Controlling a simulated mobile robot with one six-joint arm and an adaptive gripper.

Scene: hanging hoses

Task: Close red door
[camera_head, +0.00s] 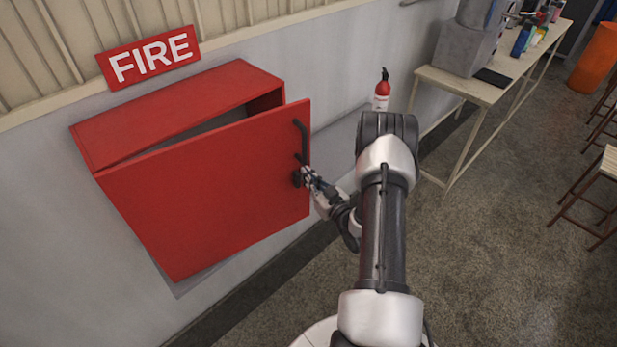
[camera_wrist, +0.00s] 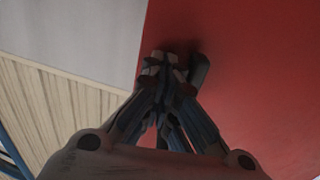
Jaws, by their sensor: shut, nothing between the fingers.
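The red door (camera_head: 205,185) belongs to a red cabinet (camera_head: 185,110) on the wall. It stands partly open, with its right edge swung out from the cabinet and a dark gap along the top. A black bar handle (camera_head: 301,140) sits near the door's right edge. My gripper (camera_head: 302,176) is at the door's right edge by the lower end of the handle. In the wrist view my gripper (camera_wrist: 165,62) has its fingertips together, close to or against the red door (camera_wrist: 250,70). A dark handle part (camera_wrist: 199,72) is just beside the fingertips. Whether they touch is unclear.
A FIRE sign (camera_head: 150,57) hangs above the cabinet. A red fire extinguisher (camera_head: 382,88) is on the wall to the right. A long table (camera_head: 495,85) with a grey machine stands at the back right. Stools (camera_head: 600,185) stand at the right edge. The floor between is clear.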

